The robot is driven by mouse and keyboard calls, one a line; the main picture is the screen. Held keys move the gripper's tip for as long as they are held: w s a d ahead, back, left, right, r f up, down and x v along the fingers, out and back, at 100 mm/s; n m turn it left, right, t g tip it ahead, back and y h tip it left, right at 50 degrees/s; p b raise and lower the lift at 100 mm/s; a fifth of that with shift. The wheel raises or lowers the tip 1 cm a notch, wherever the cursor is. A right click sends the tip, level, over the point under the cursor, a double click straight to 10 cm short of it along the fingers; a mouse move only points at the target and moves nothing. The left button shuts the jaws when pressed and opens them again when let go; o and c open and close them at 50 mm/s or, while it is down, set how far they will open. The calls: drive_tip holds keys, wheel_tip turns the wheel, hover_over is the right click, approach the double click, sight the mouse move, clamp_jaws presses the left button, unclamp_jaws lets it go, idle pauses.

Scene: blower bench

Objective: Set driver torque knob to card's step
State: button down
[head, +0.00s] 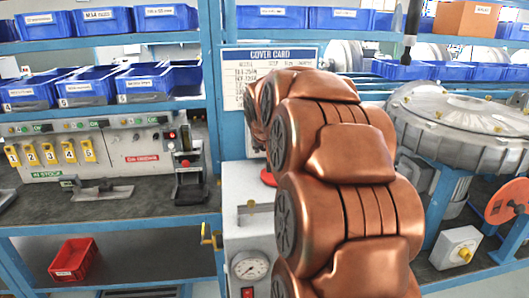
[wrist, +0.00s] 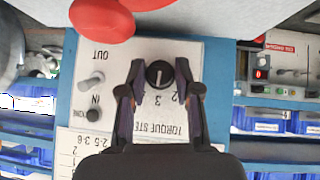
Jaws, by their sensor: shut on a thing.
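The black torque knob (wrist: 160,74) sits on a white panel marked TORQUE STEP in the wrist view, which shows it upside down. My gripper (wrist: 160,68) is shut on the knob, one finger on each side. A pale mark on the knob points roughly toward the digit 3; a 2 is beside it, and other digits are hidden by the fingers. The cover card (head: 240,80) hangs behind my arm in the head view, its title readable but its rows small and partly covered. My gripper and the knob are hidden behind my arm there.
IN and OUT fittings (wrist: 95,80) are beside the knob, and a red rounded part (wrist: 100,18) is close to the camera. A white box with a gauge (head: 250,267) stands left of my arm. A large round metal housing (head: 455,108) is at right.

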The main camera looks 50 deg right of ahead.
drive_tip(key=shift+f, duration=0.15)
idle(0.3)
drive_tip(key=c, duration=0.8)
unclamp_jaws()
drive_tip(key=shift+r, duration=0.2)
drive_tip(key=v, duration=1.2)
drive_tip(key=shift+w+a, duration=0.15)
drive_tip(key=shift+w, duration=0.05)
